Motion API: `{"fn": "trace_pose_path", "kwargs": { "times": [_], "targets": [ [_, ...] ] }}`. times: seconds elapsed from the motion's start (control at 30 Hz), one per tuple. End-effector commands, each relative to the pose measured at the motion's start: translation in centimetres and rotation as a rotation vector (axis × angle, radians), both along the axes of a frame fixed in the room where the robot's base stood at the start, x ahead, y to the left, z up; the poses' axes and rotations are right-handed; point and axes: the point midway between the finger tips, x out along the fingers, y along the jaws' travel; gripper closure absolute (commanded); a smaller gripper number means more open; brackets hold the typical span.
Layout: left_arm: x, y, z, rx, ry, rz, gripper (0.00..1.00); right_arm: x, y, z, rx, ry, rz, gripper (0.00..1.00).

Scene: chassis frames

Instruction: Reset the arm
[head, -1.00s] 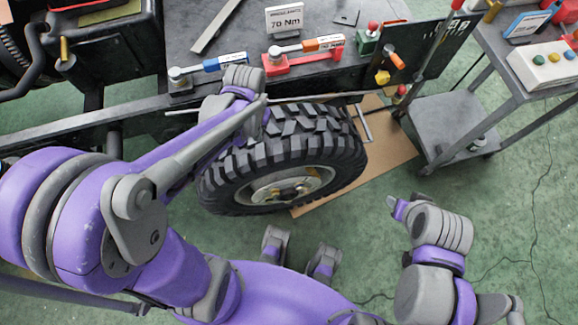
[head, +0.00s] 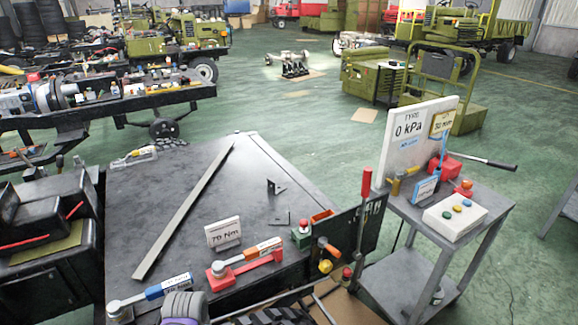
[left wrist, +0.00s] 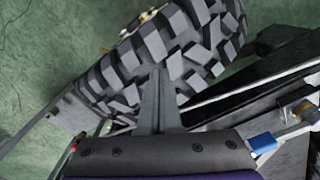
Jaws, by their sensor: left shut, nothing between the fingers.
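My left gripper (left wrist: 159,78) shows in the left wrist view with its two grey fingers together and nothing between them. The fingers point toward the knobbly black tire (left wrist: 165,50); whether they touch it is unclear. In the head view only a grey and purple piece of my left arm shows at the bottom edge, and the top of the tire (head: 275,317) just shows beside it. My right gripper is in neither current view.
A black bench (head: 185,185) carries a blue-handled torque wrench (head: 150,293), an orange and red one (head: 245,262) and a "70 Nm" sign (head: 223,233). A grey cart (head: 465,235) with a gauge board (head: 410,140) stands right.

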Motion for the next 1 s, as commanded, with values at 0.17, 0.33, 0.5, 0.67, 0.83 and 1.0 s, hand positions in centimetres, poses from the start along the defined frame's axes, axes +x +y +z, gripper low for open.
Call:
{"fn": "trace_pose_path", "kwargs": {
  "times": [0.17, 0.33, 0.5, 0.67, 0.83, 1.0],
  "targets": [
    [-1.3, -0.9, 2.8, 0.008, -0.079, -0.014, 1.00, 0.2, 0.0, 0.9, 0.000, -0.004, 0.000, 0.50],
    [-3.6, -2.4, 6.5, 0.016, -0.227, -0.036, 1.00, 0.6, 0.0, 2.4, 0.000, -0.011, 0.000, 0.50],
    [-5.5, -3.4, 8.9, 0.019, -0.363, -0.056, 1.00, 0.9, 0.0, 3.5, 0.000, -0.017, 0.000, 0.50],
    [-6.5, -4.0, 9.8, 0.017, -0.441, -0.066, 1.00, 1.0, 0.0, 4.1, 0.000, -0.020, 0.000, 0.50],
    [-6.8, -4.1, 10.0, 0.016, -0.467, -0.069, 1.00, 1.1, 0.0, 4.2, 0.000, -0.021, 0.000, 0.50],
    [-6.7, -4.1, 10.0, 0.016, -0.466, -0.069, 1.00, 1.1, 0.0, 4.2, 0.000, -0.020, 0.000, 0.50]
  ]
}}
